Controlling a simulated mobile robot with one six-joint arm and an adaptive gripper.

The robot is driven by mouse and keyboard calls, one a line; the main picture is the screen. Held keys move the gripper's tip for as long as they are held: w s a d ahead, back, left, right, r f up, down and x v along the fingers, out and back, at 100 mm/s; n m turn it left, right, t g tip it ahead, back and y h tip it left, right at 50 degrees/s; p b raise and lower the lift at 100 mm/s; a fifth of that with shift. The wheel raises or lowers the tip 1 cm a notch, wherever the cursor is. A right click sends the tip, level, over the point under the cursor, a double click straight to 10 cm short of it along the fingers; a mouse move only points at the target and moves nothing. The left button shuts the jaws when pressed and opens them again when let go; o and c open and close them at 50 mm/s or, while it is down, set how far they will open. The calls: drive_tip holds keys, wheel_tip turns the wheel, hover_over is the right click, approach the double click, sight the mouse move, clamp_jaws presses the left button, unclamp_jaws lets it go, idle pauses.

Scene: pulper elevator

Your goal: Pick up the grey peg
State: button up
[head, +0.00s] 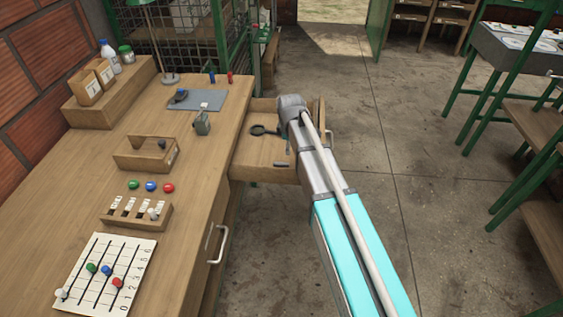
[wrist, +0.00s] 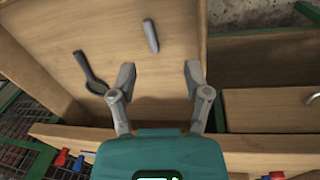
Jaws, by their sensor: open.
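The grey peg (wrist: 151,35) lies flat in the open wooden drawer (wrist: 50,25), near the top of the wrist view. In the head view the peg (head: 281,164) shows close to my arm. My gripper (wrist: 160,73) is open and empty above the drawer. Its fingertips are apart, and the peg appears beyond them, roughly between them sideways and not touched. In the head view my arm hides the fingers.
A dark looped tool (wrist: 90,72) lies in the drawer, left of my gripper; it also shows in the head view (head: 262,130). The workbench (head: 190,190) carries a grey-blue mat (head: 207,101), a wooden tray (head: 135,158) and coloured pegs. Bare floor lies to the right.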

drive_tip(key=a, duration=0.1)
drive_tip(key=w+a+n, duration=0.1)
drive_tip(key=a, duration=0.1)
drive_tip(key=shift+w+r+n, duration=0.15)
drive_tip(key=shift+w+n, duration=0.15)
drive_tip(key=shift+n, duration=0.1)
drive_tip(key=b, duration=0.8)
hover_over(284, 163)
drive_tip(key=s, duration=0.2)
drive_tip(key=f, duration=0.8)
drive_tip(key=shift+w+a+f, duration=0.25)
drive_tip(key=shift+a, duration=0.05)
drive_tip(key=f+b, duration=0.2)
drive_tip(key=w+f+b, duration=0.1)
drive_tip(key=shift+d+f+b, duration=0.1)
drive_tip(key=shift+d+b, duration=0.15)
drive_tip(key=shift+b, duration=0.05)
drive_tip(key=shift+w+f+b, duration=0.2)
drive_tip(key=shift+f+b, duration=0.75)
